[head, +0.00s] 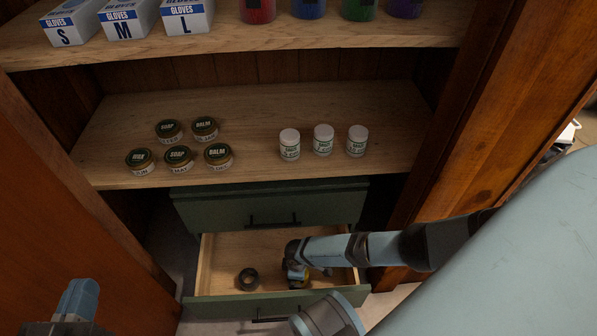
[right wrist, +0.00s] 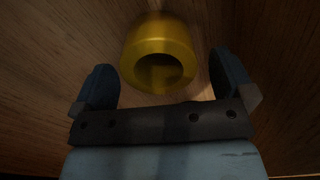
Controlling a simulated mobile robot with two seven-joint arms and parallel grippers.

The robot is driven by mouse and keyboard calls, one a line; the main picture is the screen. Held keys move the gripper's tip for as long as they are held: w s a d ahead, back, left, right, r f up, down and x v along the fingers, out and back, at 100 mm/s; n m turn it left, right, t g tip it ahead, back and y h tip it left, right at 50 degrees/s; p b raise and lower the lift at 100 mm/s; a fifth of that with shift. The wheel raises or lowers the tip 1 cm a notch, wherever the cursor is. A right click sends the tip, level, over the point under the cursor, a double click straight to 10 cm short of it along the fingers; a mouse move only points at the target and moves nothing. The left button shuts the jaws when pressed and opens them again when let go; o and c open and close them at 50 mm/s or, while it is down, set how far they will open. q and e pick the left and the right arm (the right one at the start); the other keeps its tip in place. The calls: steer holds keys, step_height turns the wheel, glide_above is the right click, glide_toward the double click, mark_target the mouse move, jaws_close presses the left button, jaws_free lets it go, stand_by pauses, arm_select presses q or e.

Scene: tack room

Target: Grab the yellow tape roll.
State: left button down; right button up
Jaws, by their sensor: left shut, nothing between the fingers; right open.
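The yellow tape roll (right wrist: 160,42) lies in the open drawer; the right wrist view shows its round hole facing me. In the head view most of it is hidden by my right gripper (head: 296,275), which reaches down into the drawer. In the right wrist view the fingers of my right gripper (right wrist: 165,88) are spread wide, one on each side. The roll is centred between them and slightly beyond them, with gaps at both sides. My left gripper (head: 76,302) is shut and empty at the lower left of the head view, away from the drawer.
A dark tape roll (head: 249,279) lies left of my right gripper in the open drawer (head: 222,248). A closed green drawer (head: 235,207) sits above. The shelf (head: 245,115) holds several tins and white jars. Wooden panels stand at both sides.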

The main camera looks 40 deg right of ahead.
steer(key=shift+f, duration=0.65)
steer(key=shift+r, duration=0.1)
steer(key=c, duration=1)
